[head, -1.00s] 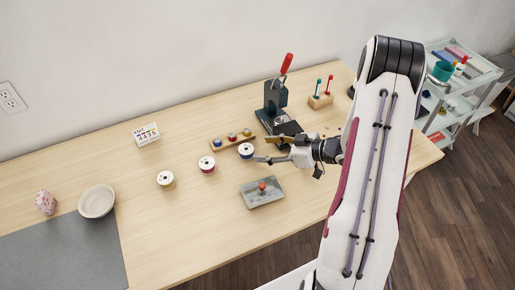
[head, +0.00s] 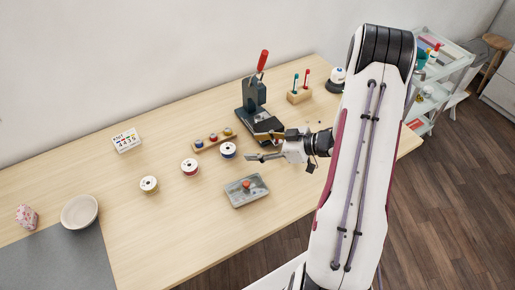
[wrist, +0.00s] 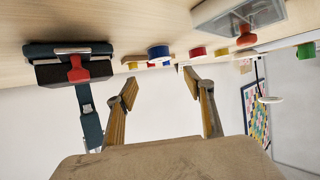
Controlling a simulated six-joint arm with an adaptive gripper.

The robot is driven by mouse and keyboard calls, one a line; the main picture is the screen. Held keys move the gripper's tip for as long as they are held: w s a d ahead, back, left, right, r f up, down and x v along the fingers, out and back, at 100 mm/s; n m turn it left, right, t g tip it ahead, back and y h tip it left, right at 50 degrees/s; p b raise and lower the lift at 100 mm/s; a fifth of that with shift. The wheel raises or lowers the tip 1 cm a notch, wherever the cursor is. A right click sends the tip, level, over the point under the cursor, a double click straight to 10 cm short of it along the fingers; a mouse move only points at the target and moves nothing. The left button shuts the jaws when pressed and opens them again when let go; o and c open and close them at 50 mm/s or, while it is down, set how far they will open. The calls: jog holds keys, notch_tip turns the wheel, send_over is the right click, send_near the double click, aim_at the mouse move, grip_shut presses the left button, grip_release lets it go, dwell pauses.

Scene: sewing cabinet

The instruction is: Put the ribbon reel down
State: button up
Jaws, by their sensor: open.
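The blue-sided ribbon reel (head: 228,150) with a white top stands on the wooden table (head: 165,225), in front of the press. My gripper (head: 256,146) is open and empty, just right of the blue reel, with a gap between the fingertips and the reel. In the wrist view the picture is upside down; the blue reel (wrist: 158,54) shows beyond the spread fingers (wrist: 160,88), with nothing between them.
A dark press (head: 254,97) with a red handle stands behind my gripper. A wooden rack of small spools (head: 213,140) is behind the blue reel. A bowl (head: 80,211) is at the left. The front middle of the table is clear.

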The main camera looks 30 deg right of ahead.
jog(key=shift+w+r, duration=0.1)
jog(key=w+d+r+m+h, duration=0.1)
jog(key=w+d+r+h, duration=0.15)
jog(key=r, duration=0.35)
jog(key=w+d+r+h, duration=0.2)
jog(key=w+r+h, duration=0.1)
jog(key=r+h, duration=0.15)
jog(key=s+a+r+m+g+h, duration=0.15)
jog(key=s+r, duration=0.25)
jog(key=r, duration=0.4)
jog(key=s+a+r+m+h, duration=0.2)
jog(key=s+r+m+h, duration=0.1)
jog(key=s+r, duration=0.3)
jog(key=s+a+r+m+g+y, duration=0.1)
jog(key=s+a, duration=0.7)
jog(key=s, duration=0.2)
jog(key=s+a+r+m+g+y, duration=0.1)
jog(key=s+a+g+y, duration=0.1)
jog(key=s+a, duration=0.6)
jog(key=s, duration=0.3)
jog(key=shift+s+a+r, duration=0.2)
jog(key=shift+s+a, duration=0.05)
jog(key=shift+a, duration=0.15)
